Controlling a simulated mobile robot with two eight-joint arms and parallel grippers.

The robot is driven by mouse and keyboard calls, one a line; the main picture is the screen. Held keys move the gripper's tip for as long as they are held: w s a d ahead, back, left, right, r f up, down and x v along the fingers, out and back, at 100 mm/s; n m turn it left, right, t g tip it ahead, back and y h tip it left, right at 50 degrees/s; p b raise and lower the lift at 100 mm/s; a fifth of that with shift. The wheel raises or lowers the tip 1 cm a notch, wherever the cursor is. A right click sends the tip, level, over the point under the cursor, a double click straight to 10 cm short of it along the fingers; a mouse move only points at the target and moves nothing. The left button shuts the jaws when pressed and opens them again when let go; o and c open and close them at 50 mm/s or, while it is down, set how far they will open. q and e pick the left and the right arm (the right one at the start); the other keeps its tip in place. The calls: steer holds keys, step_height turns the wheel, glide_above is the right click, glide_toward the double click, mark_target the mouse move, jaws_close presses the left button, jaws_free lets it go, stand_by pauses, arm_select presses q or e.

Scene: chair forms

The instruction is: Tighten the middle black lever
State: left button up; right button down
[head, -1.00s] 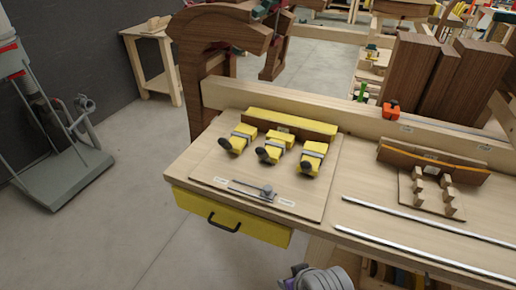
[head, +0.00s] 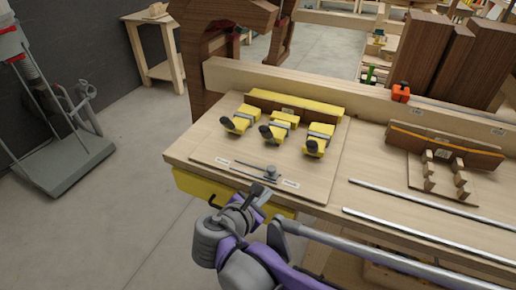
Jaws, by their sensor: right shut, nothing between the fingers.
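Three yellow clamps with black levers stand in a row on a wooden board (head: 215,148) on the workbench. The middle black lever (head: 265,132) is at the front end of the middle yellow clamp (head: 282,127). The left black lever (head: 227,124) and the right black lever (head: 312,147) are on either side of it. My right gripper (head: 262,191) is shut and empty at the bench's front edge, below and in front of the middle lever, apart from it. My left gripper is not in view.
A small metal knob on a rod (head: 270,172) lies on the board between my right gripper and the levers. A yellow drawer (head: 195,186) is under the bench front. Metal rails (head: 430,198) and a wooden rack (head: 445,175) are to the right.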

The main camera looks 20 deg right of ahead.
steer(key=w+a+r+n+t+h, duration=0.1)
steer(key=w+a+r+n+t, duration=0.2)
steer(key=a+r+n, duration=0.25)
glide_toward(264, 135)
steer(key=f, duration=0.1)
steer(key=w+d+f, duration=0.1)
steer(key=w+f, duration=0.1)
steer(key=f, duration=0.1)
steer(key=shift+d+f+b, duration=0.1)
steer(key=shift+d+b, duration=0.1)
steer(key=shift+b, duration=0.15)
steer(key=shift+w+d+r, duration=0.65)
steer(key=shift+w+d, duration=0.05)
steer(key=shift+w, duration=0.15)
steer(key=shift+w+d+r+p, duration=0.3)
steer(key=shift+w+d+r, duration=0.15)
steer(key=shift+w, duration=0.1)
